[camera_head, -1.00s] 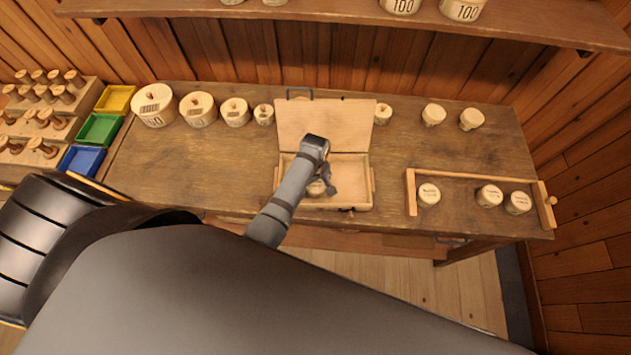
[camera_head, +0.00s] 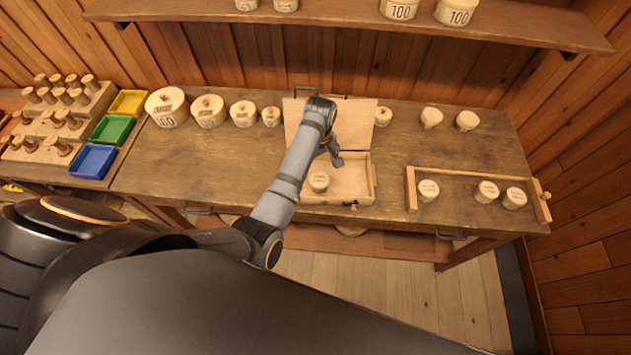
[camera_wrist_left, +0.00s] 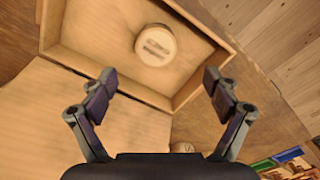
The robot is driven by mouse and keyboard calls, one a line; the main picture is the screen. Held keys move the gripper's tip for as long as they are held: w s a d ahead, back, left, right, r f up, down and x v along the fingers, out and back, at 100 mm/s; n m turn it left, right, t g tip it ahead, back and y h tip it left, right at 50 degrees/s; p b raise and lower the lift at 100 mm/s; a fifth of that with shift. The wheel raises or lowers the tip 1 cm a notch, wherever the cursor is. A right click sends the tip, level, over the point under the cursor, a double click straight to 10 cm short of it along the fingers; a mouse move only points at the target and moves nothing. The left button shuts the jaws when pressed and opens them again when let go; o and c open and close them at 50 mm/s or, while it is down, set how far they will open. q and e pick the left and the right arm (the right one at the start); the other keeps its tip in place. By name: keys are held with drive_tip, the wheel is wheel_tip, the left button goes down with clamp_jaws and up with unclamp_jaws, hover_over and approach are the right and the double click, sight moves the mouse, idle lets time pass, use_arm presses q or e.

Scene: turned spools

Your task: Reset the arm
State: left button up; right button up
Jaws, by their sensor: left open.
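My left arm reaches in over the bench, and its gripper (camera_head: 337,158) hangs above the open wooden box (camera_head: 350,185). In the left wrist view the two fingers of the left gripper (camera_wrist_left: 160,88) are spread wide with nothing between them. A round pale spool (camera_head: 318,181) sits inside the box near its left side. The spool also shows in the left wrist view (camera_wrist_left: 156,45), beyond the fingertips and apart from them. The box lid (camera_head: 300,118) stands open at the back. My right gripper is not in view.
A row of spools (camera_head: 167,107) stands left of the box. A wooden rack (camera_head: 455,174) with spools is at the right. Green (camera_head: 113,129) and blue (camera_head: 92,161) trays lie at the left. A shelf (camera_head: 340,14) overhangs the back. The bench front at left is clear.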

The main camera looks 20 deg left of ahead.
use_arm(q)
drive_tip(key=s+a+m, duration=0.1)
drive_tip(key=s+a, duration=0.1)
drive_tip(key=s, duration=0.1)
drive_tip(key=s+a+m, duration=0.2)
drive_tip(key=s, duration=0.1)
drive_tip(key=s+a+m+t, duration=0.1)
drive_tip(key=s+a, duration=0.1)
drive_tip(key=shift+s+a+f+y, duration=0.2)
drive_tip(key=shift+s+f+y, duration=0.1)
drive_tip(key=shift+s, duration=0.1)
drive_tip(key=s+a+r+m+t, duration=0.1)
drive_tip(key=s+r+m, duration=0.3)
drive_tip(key=s, duration=0.2)
drive_tip(key=s+a+r+m+t, duration=0.1)
drive_tip(key=s+r+m+t, duration=0.15)
drive_tip(key=s+m, duration=0.2)
drive_tip(key=s+a+f+n+g+b, duration=0.2)
drive_tip(key=f+b, duration=0.6)
drive_tip(key=f, duration=2.6)
drive_tip(key=s+a+f+g+b, duration=0.1)
drive_tip(key=s+f+b, duration=0.4)
drive_tip(key=s+f, duration=1.4)
wheel_tip(320, 180, down, 3)
drive_tip(key=shift+s+a+r, duration=0.2)
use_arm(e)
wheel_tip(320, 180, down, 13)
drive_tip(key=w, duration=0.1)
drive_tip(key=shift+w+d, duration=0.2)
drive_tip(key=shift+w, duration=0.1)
